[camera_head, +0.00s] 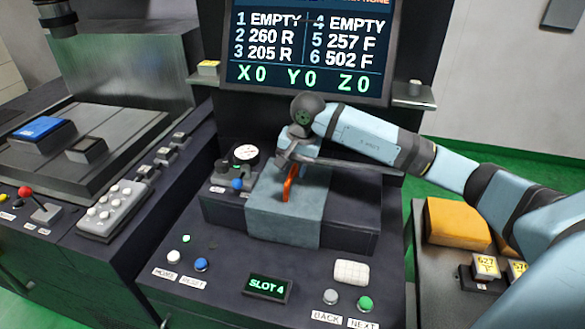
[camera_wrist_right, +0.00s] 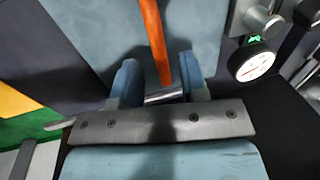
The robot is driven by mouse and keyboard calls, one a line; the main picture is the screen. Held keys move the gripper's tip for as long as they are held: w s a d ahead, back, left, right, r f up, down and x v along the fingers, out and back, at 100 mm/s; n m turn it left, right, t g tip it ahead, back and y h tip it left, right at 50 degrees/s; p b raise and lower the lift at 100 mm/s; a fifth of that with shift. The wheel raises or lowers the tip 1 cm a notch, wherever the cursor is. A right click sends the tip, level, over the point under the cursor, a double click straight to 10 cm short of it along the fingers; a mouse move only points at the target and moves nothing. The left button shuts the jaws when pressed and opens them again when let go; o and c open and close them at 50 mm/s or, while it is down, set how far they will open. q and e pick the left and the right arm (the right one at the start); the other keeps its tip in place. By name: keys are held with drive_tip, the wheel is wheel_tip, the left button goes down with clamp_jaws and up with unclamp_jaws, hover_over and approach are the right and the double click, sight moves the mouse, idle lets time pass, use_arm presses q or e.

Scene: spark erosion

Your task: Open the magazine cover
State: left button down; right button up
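The magazine cover (camera_head: 272,222) is a pale blue-grey panel lying over the dark magazine block, and it looks shut. Its orange handle (camera_head: 288,186) stands out from the middle. My right gripper (camera_head: 284,162) is over the far part of the cover, close to the handle; its fingers are mostly hidden in the head view. In the right wrist view my right gripper (camera_wrist_right: 158,84) has its two blue fingers apart. The orange handle (camera_wrist_right: 152,38) reaches into the gap between them in the picture; no contact shows. My left gripper is not in view.
A screen (camera_head: 308,45) stands behind the block. A dial gauge (camera_head: 245,152) and a blue knob (camera_head: 237,185) sit just left of the cover. The front panel has buttons and a "SLOT 4" display (camera_head: 267,287). An orange block (camera_head: 457,221) is at the right.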

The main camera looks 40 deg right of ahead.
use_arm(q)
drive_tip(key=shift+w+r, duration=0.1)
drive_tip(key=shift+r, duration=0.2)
use_arm(e)
drive_tip(key=shift+w+a+f, duration=0.1)
drive_tip(key=shift+f, duration=0.6)
